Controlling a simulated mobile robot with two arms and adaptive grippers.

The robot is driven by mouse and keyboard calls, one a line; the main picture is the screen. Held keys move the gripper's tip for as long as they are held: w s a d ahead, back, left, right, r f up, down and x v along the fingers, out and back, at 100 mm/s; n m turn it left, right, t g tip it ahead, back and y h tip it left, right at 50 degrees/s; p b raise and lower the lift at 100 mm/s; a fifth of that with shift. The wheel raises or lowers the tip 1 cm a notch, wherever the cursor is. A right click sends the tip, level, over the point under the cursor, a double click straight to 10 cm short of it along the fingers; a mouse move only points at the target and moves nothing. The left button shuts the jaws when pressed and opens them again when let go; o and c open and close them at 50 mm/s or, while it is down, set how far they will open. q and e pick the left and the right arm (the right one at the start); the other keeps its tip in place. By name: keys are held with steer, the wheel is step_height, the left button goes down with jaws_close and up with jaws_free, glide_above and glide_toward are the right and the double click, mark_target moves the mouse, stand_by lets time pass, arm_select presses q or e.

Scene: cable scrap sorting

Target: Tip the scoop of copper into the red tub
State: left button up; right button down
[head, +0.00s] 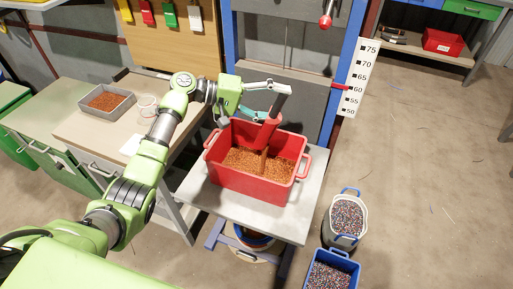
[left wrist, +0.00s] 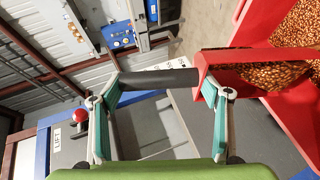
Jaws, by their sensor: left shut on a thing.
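My left gripper (head: 270,100) is shut on the dark handle of the red scoop (head: 267,132), above the red tub (head: 245,181). The scoop is tilted down over the tub, and a stream of copper (head: 263,161) runs from it to the copper granules below. In the left wrist view the gripper (left wrist: 160,95) has its fingers at the handle (left wrist: 160,80). There the scoop (left wrist: 232,60) still shows copper inside, beside the tub (left wrist: 297,112). The tub stands upright, with an orange-brown layer of granules inside. My right gripper is not in view.
The tub stands on a small light table (head: 222,203). A grey tray of copper (head: 110,102) lies on the bench at left. A grey bucket (head: 346,220) and a blue bin (head: 331,270) of mixed granules stand at lower right. The floor on the right is mostly clear.

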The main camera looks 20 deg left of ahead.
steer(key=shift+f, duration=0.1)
